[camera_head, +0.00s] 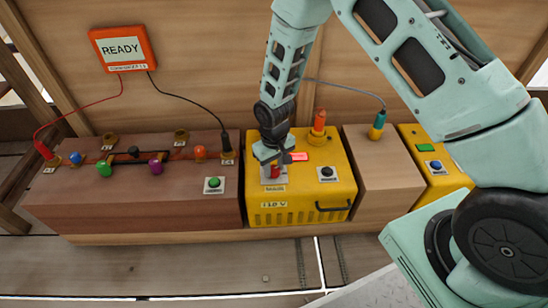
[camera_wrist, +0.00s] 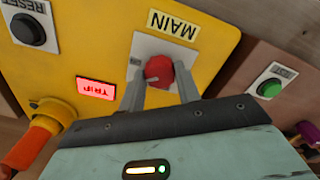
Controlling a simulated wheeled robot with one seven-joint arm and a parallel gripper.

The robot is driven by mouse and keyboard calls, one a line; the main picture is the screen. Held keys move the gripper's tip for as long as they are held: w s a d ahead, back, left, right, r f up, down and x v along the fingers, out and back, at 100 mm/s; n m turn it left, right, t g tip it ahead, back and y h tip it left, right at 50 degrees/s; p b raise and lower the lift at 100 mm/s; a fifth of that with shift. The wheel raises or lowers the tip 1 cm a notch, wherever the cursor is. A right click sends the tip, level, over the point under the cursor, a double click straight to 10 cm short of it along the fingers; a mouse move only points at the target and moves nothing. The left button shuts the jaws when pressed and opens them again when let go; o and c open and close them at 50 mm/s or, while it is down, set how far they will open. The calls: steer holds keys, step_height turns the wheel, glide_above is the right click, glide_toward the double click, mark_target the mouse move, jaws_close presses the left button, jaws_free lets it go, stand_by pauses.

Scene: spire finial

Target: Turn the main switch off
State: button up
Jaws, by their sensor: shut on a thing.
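In the head view the red knob (camera_head: 275,170) shows just below my gripper (camera_head: 271,160). In the wrist view my gripper (camera_wrist: 160,88) has one finger on each side of the knob and is shut on it. The knob's pointing direction is hard to make out. A red lit TRIP sign (camera_wrist: 96,88) is on the same box.
A black RESET button (camera_wrist: 28,29) and an orange plug (camera_wrist: 38,135) are on the yellow box. A brown box (camera_head: 130,190) with colored knobs stands left, with a green button (camera_head: 213,182). A meter (camera_head: 122,49) on the wall reads READY.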

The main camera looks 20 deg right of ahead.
mark_target(274, 169)
steer(key=n+p, duration=0.5)
steer(key=n, duration=0.1)
steer(key=shift+r, duration=0.2)
steer(key=n+p, duration=0.3)
steer(key=n, duration=0.2)
steer(key=shift+f, duration=0.15)
steer(key=shift+n+p, duration=0.3)
steer(key=shift+n, duration=0.2)
steer(key=o, duration=1)
step_height(274, 169, up, 17)
steer(key=p, duration=0.5)
